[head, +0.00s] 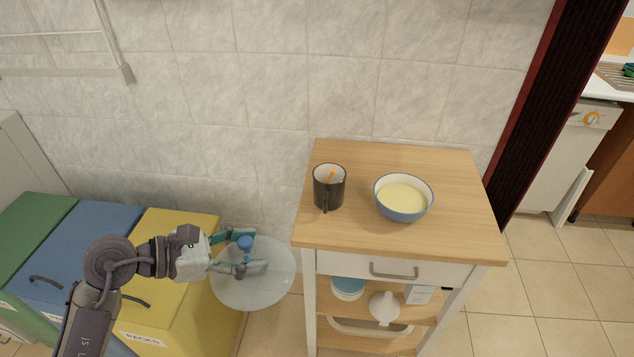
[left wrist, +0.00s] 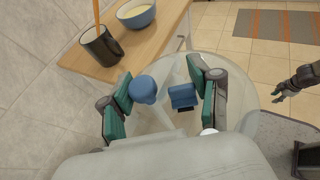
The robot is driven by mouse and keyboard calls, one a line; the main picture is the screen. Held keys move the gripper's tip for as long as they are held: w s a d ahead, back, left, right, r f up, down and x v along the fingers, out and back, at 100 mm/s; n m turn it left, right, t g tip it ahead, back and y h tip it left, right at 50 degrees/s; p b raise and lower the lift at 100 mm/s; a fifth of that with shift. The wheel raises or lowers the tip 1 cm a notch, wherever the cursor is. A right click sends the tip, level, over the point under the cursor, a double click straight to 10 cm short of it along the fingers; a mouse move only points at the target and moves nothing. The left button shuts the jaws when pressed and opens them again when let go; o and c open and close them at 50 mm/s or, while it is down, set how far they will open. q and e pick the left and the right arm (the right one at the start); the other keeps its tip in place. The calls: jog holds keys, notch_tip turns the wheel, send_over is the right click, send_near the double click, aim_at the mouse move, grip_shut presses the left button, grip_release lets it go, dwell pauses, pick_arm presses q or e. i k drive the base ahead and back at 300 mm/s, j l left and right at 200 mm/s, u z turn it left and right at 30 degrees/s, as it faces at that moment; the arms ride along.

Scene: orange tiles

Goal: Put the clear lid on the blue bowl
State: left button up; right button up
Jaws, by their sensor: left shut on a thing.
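The clear lid (head: 272,289) is a round see-through disc with a blue knob (head: 245,243). My left gripper (head: 240,252) is shut on the lid, its teal fingers around the knob. It holds the lid in the air left of the wooden cart. In the left wrist view the lid (left wrist: 240,95) spreads beyond the fingers. The blue bowl (head: 403,215) stands upright on the cart top, uncovered, with pale yellow content. It also shows at the top of the left wrist view (left wrist: 137,18). My right gripper (left wrist: 282,90) shows small at the right edge there; its jaw state is unclear.
A dark mug (head: 328,188) with an orange stick in it stands left of the bowl on the cart top (head: 455,232). Yellow (head: 180,230), blue and green bins stand at the left. The cart's front and right top is bare. Dishes sit on its lower shelf.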

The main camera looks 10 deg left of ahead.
aim_at(403, 193)
jog(key=i+l+u, duration=0.15)
jog(key=l+u, duration=0.25)
jog(key=i+l+u, duration=0.1)
jog(key=l+u, duration=0.15)
jog(key=u, duration=0.15)
jog(key=l+u, duration=0.8)
jog(key=l, duration=0.6)
jog(key=k+l, duration=0.15)
jog(key=l, duration=1.05)
jog(key=k, duration=0.05)
